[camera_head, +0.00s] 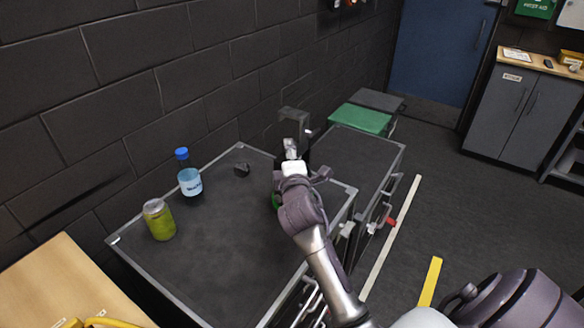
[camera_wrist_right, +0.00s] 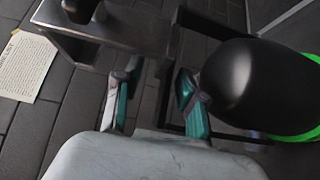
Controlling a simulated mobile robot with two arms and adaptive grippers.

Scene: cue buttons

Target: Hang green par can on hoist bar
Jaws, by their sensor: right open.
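The par can, a black rounded housing (camera_wrist_right: 250,85) with a bright green rim (camera_wrist_right: 300,138), fills the right of the right wrist view. In the head view only a green sliver (camera_head: 276,203) shows beside my right arm, which hides the rest. My right gripper (camera_head: 291,148) is open above the cart's far right edge. In the wrist view its fingers (camera_wrist_right: 157,100) stand either side of a thin dark bar, apparently the can's yoke; contact is unclear. A grey metal bracket (camera_head: 293,115) shows just beyond the gripper; I cannot tell whether it is the hoist bar. My left gripper is out of view.
Another dark-topped case (camera_head: 360,155) and a green case (camera_head: 360,119) stand beyond. A brick wall closes the left; open floor lies right.

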